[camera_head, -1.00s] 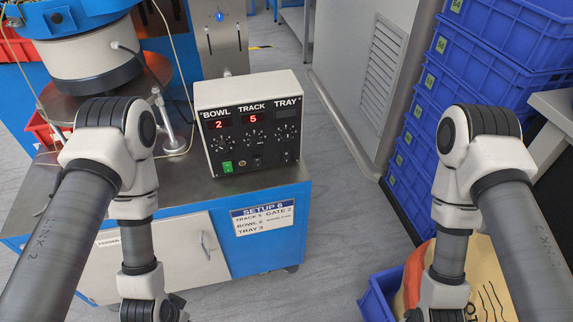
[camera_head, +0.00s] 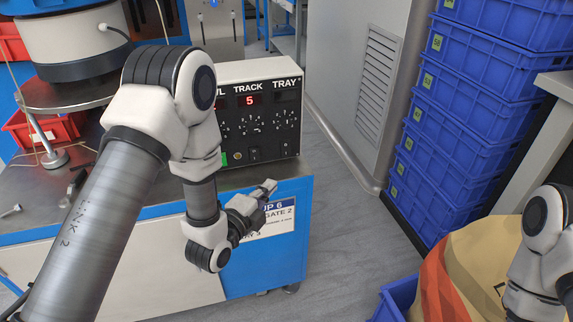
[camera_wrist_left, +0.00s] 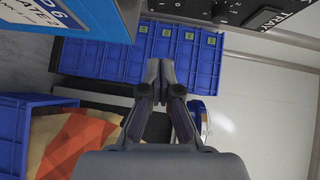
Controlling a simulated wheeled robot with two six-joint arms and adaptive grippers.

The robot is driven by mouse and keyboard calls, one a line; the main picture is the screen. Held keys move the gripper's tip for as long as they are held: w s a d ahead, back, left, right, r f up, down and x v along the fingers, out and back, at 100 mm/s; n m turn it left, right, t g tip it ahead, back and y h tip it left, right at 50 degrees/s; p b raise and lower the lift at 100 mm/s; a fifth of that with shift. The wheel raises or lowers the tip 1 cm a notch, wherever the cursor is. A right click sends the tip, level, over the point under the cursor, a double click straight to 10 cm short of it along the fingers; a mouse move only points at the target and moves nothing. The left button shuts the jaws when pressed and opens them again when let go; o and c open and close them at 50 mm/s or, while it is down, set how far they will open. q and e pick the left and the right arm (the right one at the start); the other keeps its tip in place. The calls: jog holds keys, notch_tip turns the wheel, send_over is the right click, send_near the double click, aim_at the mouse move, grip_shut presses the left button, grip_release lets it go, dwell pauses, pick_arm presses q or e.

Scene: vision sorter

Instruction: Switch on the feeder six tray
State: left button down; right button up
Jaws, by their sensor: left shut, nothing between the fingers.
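The control box (camera_head: 262,72) stands on the blue cabinet, with BOWL, TRACK and TRAY columns. The TRACK display (camera_head: 250,100) shows a red 5; the TRAY display (camera_head: 286,97) is dark. The TRAY dial (camera_head: 287,118) is below it. My left arm hides most of the BOWL column. My left gripper (camera_head: 270,187) is shut and empty, in front of and below the box's lower right part. In the left wrist view, its closed fingers (camera_wrist_left: 160,76) point away from the camera, and part of the box face (camera_wrist_left: 262,18) shows upside down at the upper right. My right gripper is out of view.
A setup label (camera_head: 278,217), partly covered by my left arm, is on the cabinet front (camera_head: 262,268). Blue crates (camera_head: 478,105) are stacked at the right. A sack (camera_head: 465,265) is at lower right. The floor (camera_head: 345,230) between is clear.

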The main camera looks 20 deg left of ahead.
pick_arm(q)
jog(key=shift+w, duration=0.1)
send_near(289, 154)
jog(key=w+d, duration=0.2)
jog(key=d, duration=0.1)
jog(key=w, duration=0.2)
jog(key=w+a, duration=0.1)
jog(key=shift+w+a+f, duration=0.1)
jog(key=shift+w+f, duration=0.2)
jog(key=shift+w, duration=0.05)
jog(key=shift+w+a, duration=0.25)
jog(key=shift+w, duration=0.05)
jog(key=shift+b, duration=0.3)
jog(key=shift+w+f+b, duration=0.1)
jog(key=shift+f+b, duration=0.2)
jog(key=shift+b, duration=0.05)
jog(key=shift+r, duration=0.2)
jog(key=shift+f, duration=0.1)
